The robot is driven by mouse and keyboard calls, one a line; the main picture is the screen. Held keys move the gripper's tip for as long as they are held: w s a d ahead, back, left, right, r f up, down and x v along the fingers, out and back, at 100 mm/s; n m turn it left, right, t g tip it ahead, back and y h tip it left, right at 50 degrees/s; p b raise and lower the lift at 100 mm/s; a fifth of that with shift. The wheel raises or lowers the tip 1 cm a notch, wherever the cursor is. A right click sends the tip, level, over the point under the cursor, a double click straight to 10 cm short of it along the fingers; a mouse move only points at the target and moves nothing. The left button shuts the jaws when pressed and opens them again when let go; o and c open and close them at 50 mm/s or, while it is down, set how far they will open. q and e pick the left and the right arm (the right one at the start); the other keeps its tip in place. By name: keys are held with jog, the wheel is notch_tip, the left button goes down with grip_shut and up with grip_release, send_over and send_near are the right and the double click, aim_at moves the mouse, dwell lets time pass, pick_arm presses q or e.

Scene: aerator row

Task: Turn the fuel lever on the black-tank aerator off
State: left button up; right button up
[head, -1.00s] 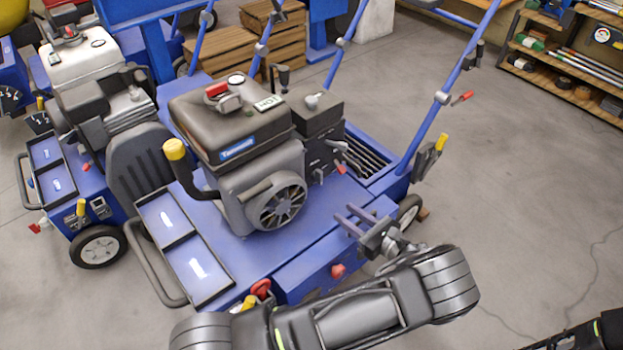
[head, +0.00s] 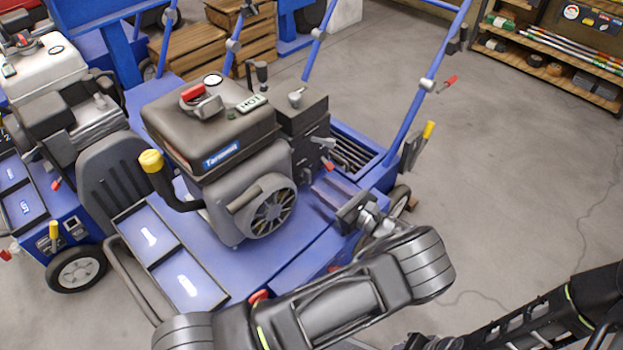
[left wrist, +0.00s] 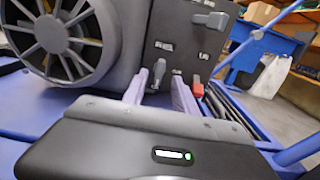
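The black-tank aerator (head: 210,125) stands in the middle of the head view, with a dark control panel (head: 312,148) at the engine's right side. In the left wrist view the panel (left wrist: 185,40) carries a grey lever (left wrist: 157,75), a red-tipped lever (left wrist: 197,89) and a grey knob at the top. I cannot tell from any label which is the fuel lever. My left gripper (head: 333,196) is open just in front of the panel. Its fingers also show in the left wrist view (left wrist: 158,97), with the grey lever appearing between them and the red one just right. My right gripper is not visible.
The recoil fan cover (left wrist: 65,38) is close left of my left gripper. Blue handlebars (head: 430,85) rise at the right. A white-tank aerator (head: 45,75) stands at the left. Shelves (head: 550,60) are at the back right.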

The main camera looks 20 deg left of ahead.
aim_at(310, 177)
pick_arm(q)
jog(key=b+x, duration=0.1)
jog(key=x, duration=0.4)
jog(key=shift+a, duration=0.1)
grip_shut()
dwell(0.3)
